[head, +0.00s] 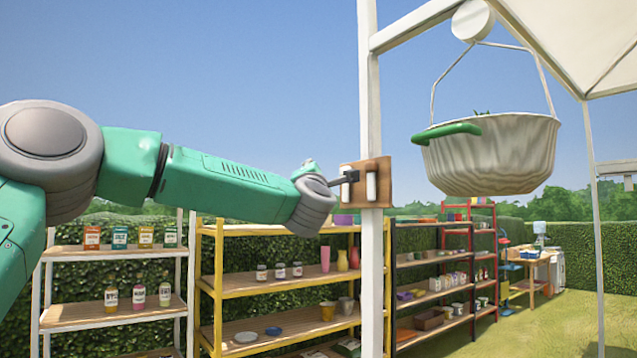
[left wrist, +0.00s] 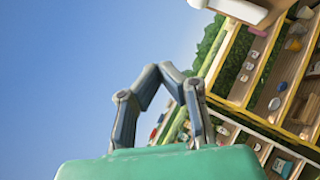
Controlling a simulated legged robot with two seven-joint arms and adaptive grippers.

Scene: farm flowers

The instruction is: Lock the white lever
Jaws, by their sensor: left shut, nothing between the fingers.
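A wooden board (head: 382,166) is fixed to the white post (head: 370,110) in the head view. It carries a white lever (head: 371,187) that stands upright, and a second white piece (head: 345,190) shows at its left edge. My left gripper (head: 352,177) reaches in from the left, its tips at the board between these white parts. Whether the tips touch the lever is unclear. In the left wrist view the left gripper (left wrist: 158,68) has its fingertips together with nothing visible between them. My right gripper is not in view.
A hanging basket (head: 490,160) with a green handle hangs from the frame right of the post. Shelves with jars and pots, including a yellow-framed shelf (head: 280,283), stand behind, before a hedge. Grass (head: 520,325) lies open at the right.

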